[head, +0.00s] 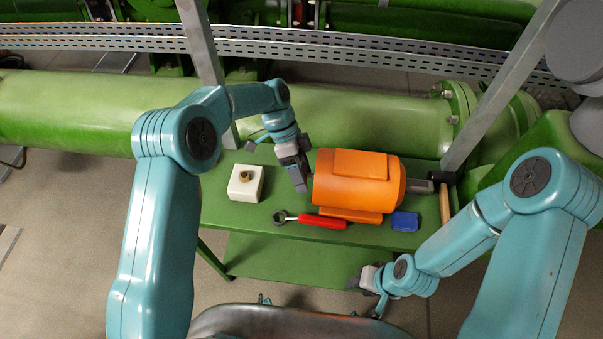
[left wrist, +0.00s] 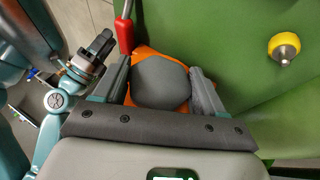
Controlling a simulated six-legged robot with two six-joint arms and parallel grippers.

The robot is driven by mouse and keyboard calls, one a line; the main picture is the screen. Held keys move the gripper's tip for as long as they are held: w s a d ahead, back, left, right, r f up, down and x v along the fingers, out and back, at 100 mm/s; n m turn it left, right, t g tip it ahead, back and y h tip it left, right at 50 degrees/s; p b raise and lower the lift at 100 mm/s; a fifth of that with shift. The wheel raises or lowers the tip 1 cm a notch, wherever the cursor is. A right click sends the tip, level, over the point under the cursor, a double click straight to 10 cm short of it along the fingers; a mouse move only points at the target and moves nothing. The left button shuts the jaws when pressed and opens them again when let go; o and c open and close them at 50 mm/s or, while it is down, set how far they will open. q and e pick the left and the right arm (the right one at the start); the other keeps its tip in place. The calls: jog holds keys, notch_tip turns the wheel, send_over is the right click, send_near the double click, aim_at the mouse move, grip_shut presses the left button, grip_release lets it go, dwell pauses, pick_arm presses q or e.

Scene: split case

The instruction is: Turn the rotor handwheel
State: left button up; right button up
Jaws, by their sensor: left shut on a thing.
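An orange motor-like body (head: 350,182) lies on the green table (head: 270,233). A grey handwheel (left wrist: 160,80) sits at its end, with orange showing around it in the left wrist view. My left gripper (head: 299,178) is at the left end of the orange body in the head view, hiding most of the wheel there. In the left wrist view its two fingers stand on opposite sides of the wheel and are shut on it. My right gripper (head: 368,280) is near the table's front edge, apart from the orange body; its jaws are too unclear to judge.
A white box (head: 237,194) with a brass knob (head: 245,176) stands left. A red-handled wrench (head: 320,221), a blue block (head: 404,222) and a hammer (head: 445,205) lie around the orange body. Grey posts (head: 203,50) and a green pipe (head: 370,125) stand behind.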

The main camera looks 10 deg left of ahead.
pick_arm(q)
jog(key=shift+g, duration=0.5)
jog(key=o, duration=1)
jog(key=shift+c, duration=0.2)
jog(key=shift+w+b, duration=0.1)
jog(key=shift+b, duration=0.2)
jog(key=b+v, duration=0.1)
jog(key=v, duration=0.6)
jog(key=shift+w+r, duration=0.15)
jog(key=shift+r, duration=0.05)
jog(key=shift+a, duration=0.15)
